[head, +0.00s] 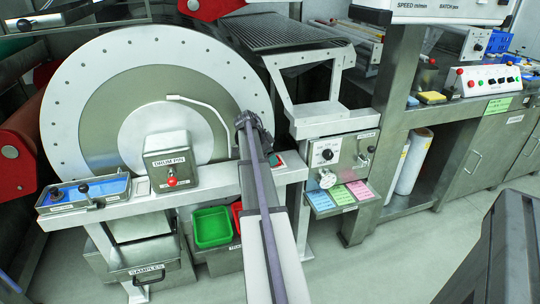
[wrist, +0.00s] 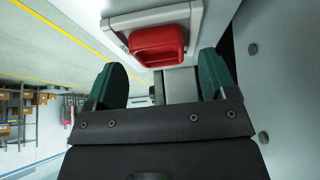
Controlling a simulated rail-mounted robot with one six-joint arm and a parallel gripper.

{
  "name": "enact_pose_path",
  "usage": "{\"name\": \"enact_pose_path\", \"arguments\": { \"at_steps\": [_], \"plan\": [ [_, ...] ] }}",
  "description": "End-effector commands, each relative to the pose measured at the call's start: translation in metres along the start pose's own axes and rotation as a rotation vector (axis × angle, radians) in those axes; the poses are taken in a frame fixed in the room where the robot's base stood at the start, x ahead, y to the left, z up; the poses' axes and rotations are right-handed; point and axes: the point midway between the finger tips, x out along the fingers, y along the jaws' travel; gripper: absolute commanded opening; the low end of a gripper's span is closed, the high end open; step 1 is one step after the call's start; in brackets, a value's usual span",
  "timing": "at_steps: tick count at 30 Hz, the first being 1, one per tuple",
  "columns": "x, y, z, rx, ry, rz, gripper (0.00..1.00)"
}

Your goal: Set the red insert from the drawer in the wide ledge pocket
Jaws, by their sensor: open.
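The red insert (wrist: 158,46) is in the wrist view, within a pale rectangular frame that looks like the wide ledge pocket (wrist: 196,16). I cannot tell whether it sits fully down in it. My gripper (wrist: 161,62) is open, its two green fingers apart and clear of the insert on the near side. In the head view my gripper (head: 262,132) is over the right part of the ledge (head: 215,184), beside the drum. A small red patch (head: 279,160) shows there, partly hidden by my arm. The drawer marked SAMPLES (head: 148,272) is below the ledge at left.
The big drum disc (head: 75,105) stands behind the ledge. The DRUM PIN box (head: 170,160) and a blue-lined tray (head: 85,192) sit on the ledge at left. Green (head: 211,227) and red (head: 237,215) bins are below. A control panel (head: 340,155) is at right.

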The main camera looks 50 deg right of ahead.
Motion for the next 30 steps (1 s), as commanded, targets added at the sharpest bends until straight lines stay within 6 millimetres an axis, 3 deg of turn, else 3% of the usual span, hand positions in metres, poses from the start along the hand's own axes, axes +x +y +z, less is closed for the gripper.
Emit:
{"name": "enact_pose_path", "arguments": {
  "at_steps": [1, 6, 12, 27, 30],
  "plan": [
    [-0.017, 0.0, -0.004, -0.001, 0.0, 0.0, 0.78],
    [-0.065, 0.0, -0.007, -0.002, 0.0, 0.0, 0.78],
    [-0.11, 0.0, -0.005, -0.002, 0.0, -0.001, 0.78],
    [-0.112, 0.0, 0.0, -0.001, 0.0, 0.0, 0.78],
    [-0.112, 0.0, 0.0, -0.09, -0.002, 0.001, 0.78]
  ]
}}
